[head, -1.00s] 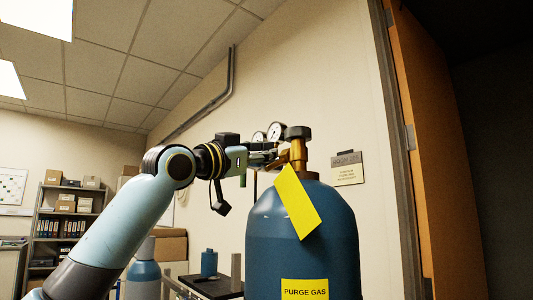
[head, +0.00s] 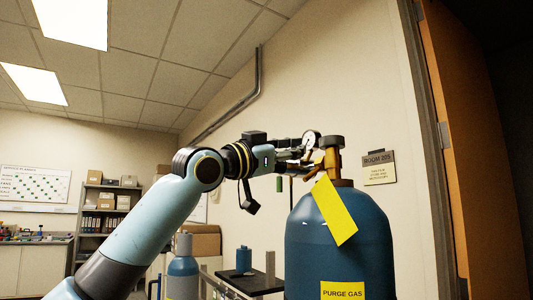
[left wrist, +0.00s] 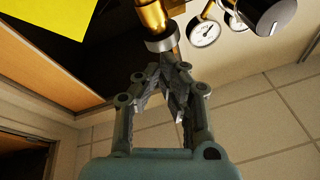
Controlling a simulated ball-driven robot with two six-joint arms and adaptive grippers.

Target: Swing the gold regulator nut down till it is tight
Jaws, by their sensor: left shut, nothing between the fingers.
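A blue gas cylinder (head: 335,240) stands upright at the right of centre in the head view. A gold valve (head: 332,160) with a dark knob (head: 330,141) is on its top. The gold valve also shows in the left wrist view (left wrist: 153,16), with a greyish collar (left wrist: 164,43) below it. I cannot clearly tell the regulator nut from the other gold fittings. My left gripper (head: 308,158) is beside the valve, on its left. In the left wrist view its fingers (left wrist: 168,72) are shut and empty, their tips close below the collar. Contact cannot be told. My right gripper is not in view.
A pressure gauge (head: 312,140) is close above my left gripper; its dial shows in the left wrist view (left wrist: 205,34). A yellow tag (head: 335,212) hangs at the cylinder's shoulder. A smaller blue cylinder (head: 183,275) stands left. A wall sign (head: 380,167) and an orange door (head: 465,150) are right.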

